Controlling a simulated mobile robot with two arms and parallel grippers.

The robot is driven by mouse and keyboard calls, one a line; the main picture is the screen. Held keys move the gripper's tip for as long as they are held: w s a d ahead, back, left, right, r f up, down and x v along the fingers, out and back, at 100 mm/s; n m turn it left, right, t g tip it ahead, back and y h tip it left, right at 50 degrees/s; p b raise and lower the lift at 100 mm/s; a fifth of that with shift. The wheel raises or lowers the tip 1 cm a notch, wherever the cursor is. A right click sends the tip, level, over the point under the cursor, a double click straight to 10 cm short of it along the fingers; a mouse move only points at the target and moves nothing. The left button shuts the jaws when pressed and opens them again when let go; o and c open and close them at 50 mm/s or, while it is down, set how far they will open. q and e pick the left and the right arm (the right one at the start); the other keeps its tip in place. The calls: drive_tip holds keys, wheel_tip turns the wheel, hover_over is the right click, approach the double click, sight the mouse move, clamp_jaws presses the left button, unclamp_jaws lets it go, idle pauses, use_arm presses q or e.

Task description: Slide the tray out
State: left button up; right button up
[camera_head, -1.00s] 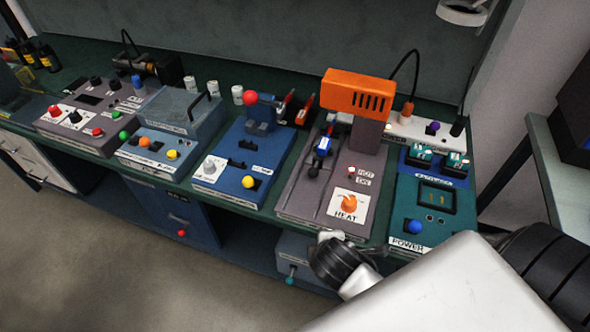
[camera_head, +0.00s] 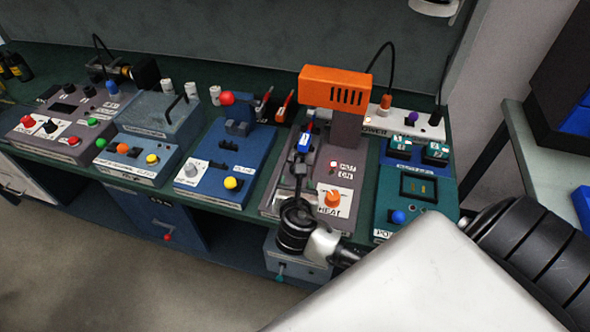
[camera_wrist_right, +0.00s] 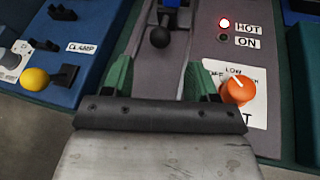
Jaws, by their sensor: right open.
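The heat station (camera_head: 342,205) is a grey-brown box under an orange heater hood (camera_head: 334,88). Its slide tray carries a blue piece (camera_head: 304,142) in front of the hood. In the right wrist view, the tray's black ball knob (camera_wrist_right: 160,37) stands in the slot, beyond my fingertips and roughly centred between them. My right gripper (camera_wrist_right: 160,80) is open, with its green fingers apart and nothing between them. In the head view, my right gripper (camera_head: 300,187) is over the front of the station and partly hides the tray's front end. My left gripper is out of view.
The orange heat dial (camera_wrist_right: 237,90) is close beside my right finger, and the HOT lamp (camera_wrist_right: 225,23) glows red. A blue clamp station (camera_head: 225,165) stands to the left and a teal power station (camera_head: 418,190) to the right. The floor in front is clear.

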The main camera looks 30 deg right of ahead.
drive_tip(key=x, duration=0.8)
drive_tip(key=shift+w, duration=0.15)
